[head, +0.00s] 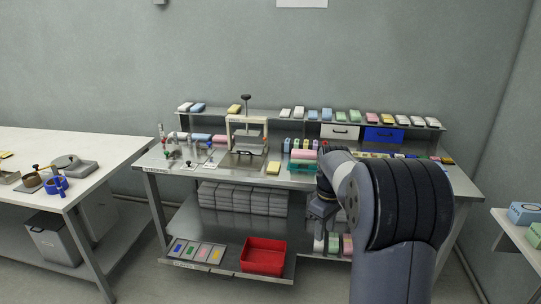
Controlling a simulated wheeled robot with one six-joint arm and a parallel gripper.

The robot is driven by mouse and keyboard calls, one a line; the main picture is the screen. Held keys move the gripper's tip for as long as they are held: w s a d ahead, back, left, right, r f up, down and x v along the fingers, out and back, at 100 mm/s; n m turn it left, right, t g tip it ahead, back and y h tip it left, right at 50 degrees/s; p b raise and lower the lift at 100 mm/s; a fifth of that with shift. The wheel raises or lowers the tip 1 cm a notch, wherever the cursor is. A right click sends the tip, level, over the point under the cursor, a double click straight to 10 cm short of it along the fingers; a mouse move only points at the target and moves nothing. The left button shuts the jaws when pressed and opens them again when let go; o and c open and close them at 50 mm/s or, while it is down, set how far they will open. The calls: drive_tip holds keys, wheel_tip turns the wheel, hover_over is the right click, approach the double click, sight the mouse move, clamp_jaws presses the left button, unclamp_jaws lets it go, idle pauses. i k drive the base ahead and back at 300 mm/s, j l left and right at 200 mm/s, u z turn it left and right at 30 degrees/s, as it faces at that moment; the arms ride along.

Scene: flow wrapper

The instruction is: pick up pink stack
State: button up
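A pink block that may be the pink stack (303,154) shows at the middle of the steel bench, on or just behind a teal holder (301,166). It is too small to tell whether it is several pieces. Other pink items are a piece on the upper shelf (372,118), a piece left of the press (221,139) and one on the lower level (347,243). My arm reaches over the bench's right part. My gripper (321,205) seems to be at its dark end, just right of and below the teal holder. Its fingers cannot be made out, nor whether it holds anything.
A grey drawer (340,131) and a blue drawer (384,135) sit under the shelf. A red bin (264,255) stands below.

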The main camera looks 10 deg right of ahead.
sight(309, 154)
drive_tip(key=i+l+u, duration=0.55)
drive_tip(key=l+u, duration=0.25)
drive_tip(key=l, duration=0.15)
drive_tip(key=i+l+u, duration=0.25)
drive_tip(key=l, duration=0.15)
drive_tip(key=i+l, duration=0.1)
drive_tip(key=l, duration=0.35)
drive_tip(key=i+l, duration=0.1)
drive_tip(key=l, duration=0.35)
drive_tip(key=i+l+u, duration=0.1)
drive_tip(key=l, duration=0.35)
drive_tip(key=i+l, duration=0.15)
drive_tip(key=l, duration=0.75)
drive_tip(key=i+u, duration=0.05)
drive_tip(key=i, duration=0.05)
